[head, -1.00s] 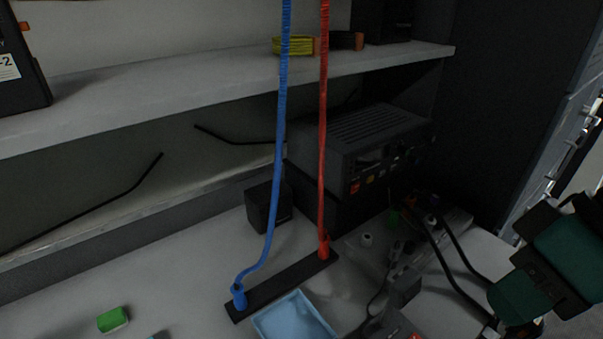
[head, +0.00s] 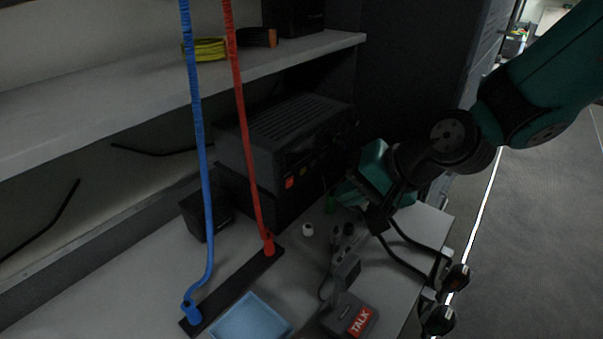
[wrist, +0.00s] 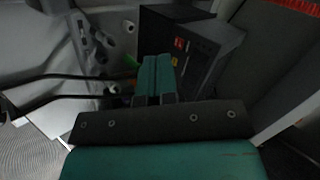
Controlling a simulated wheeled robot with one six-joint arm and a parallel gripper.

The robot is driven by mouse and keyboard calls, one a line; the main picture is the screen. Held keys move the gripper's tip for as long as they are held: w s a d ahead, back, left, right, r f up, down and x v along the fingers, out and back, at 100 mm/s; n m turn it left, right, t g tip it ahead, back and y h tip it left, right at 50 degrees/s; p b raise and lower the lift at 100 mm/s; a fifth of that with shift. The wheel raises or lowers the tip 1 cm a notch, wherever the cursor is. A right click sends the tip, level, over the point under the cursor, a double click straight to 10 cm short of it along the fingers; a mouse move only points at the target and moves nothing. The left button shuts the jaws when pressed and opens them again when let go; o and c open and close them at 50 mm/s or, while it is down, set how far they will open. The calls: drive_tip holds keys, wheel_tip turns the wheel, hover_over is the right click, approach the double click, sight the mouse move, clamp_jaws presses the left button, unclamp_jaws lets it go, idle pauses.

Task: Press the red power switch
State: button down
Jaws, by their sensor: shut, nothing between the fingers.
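The red switch (head: 289,182) is a small red square low on the front left of a black ribbed-top unit (head: 300,125), beside a yellowish button. In the wrist view the red switch (wrist: 181,44) shows on the unit's dark front, just beyond and to the right of my fingertips. My gripper (head: 342,196) is in front of the unit, to the right of the switch and apart from it in the head view. In the wrist view my gripper (wrist: 155,60) has its two teal fingers together, with nothing between them.
A shelf (head: 150,95) runs above the bench. A blue tray (head: 252,318), a TALK box (head: 352,318) and black curved bars (head: 410,240) are nearby.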

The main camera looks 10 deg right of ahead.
drive_tip(key=w+m, duration=0.1)
drive_tip(key=w+d+f+m+t, duration=0.1)
drive_tip(key=w+m, duration=0.1)
drive_tip(key=w+f+m+t, duration=0.1)
drive_tip(key=shift+w+d+m, duration=0.3)
drive_tip(key=shift+d, duration=0.1)
drive_tip(key=p, duration=0.4)
approach(290, 185)
drive_tip(key=f+x, duration=0.1)
drive_tip(key=x, duration=0.4)
drive_tip(key=shift+w+a, duration=0.4)
drive_tip(key=shift+r, duration=0.1)
